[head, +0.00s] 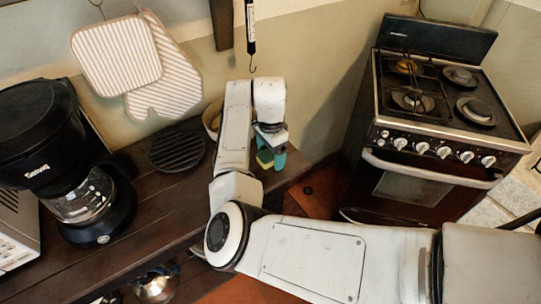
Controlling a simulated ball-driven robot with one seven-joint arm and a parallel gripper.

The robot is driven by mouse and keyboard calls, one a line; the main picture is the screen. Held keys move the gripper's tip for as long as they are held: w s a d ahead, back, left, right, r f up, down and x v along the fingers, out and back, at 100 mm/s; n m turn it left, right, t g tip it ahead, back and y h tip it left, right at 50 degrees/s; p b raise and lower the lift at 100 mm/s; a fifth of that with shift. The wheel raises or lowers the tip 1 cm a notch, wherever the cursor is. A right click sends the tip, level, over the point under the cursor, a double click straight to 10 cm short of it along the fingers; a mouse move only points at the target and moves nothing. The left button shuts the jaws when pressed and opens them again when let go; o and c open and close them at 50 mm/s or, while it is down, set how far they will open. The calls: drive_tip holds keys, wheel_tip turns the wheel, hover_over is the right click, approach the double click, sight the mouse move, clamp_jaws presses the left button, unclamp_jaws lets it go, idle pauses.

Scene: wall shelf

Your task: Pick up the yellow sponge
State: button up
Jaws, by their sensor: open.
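The yellow sponge (265,159) shows as a small yellow-green patch near the right end of the dark wooden shelf (184,188). My gripper (271,151), with teal fingers, points down right at the sponge. One finger shows along the sponge's right side. The jaws are open. The gripper and wrist hide part of the sponge, and I cannot tell whether the fingers touch it.
A black coffee maker (52,140) stands on the left of the shelf. A round black trivet (177,150) lies left of my arm, and a bowl (211,118) is partly hidden behind it. Oven mitts (165,75) hang on the wall. A stove (430,150) stands right.

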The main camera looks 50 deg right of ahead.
drive_tip(key=c, duration=1.1)
drive_tip(key=shift+c, duration=0.5)
drive_tip(key=shift+r, duration=0.45)
wheel_tip(320, 180, up, 2)
drive_tip(key=shift+r+b, duration=0.1)
drive_tip(key=shift+b, duration=0.4)
drive_tip(key=s+a+r, duration=0.2)
drive_tip(key=s+r, duration=0.2)
drive_tip(key=r, duration=0.2)
drive_tip(key=shift+s+a, duration=0.15)
drive_tip(key=s+a+r, duration=0.1)
drive_tip(key=s, duration=0.1)
drive_tip(key=s+a+r, duration=0.1)
drive_tip(key=s+a, duration=0.1)
drive_tip(key=s, duration=0.1)
drive_tip(key=s+a+r, duration=0.1)
drive_tip(key=s+r, duration=0.1)
drive_tip(key=s, duration=0.1)
drive_tip(key=shift+a+p, duration=0.2)
drive_tip(key=shift+p, duration=0.1)
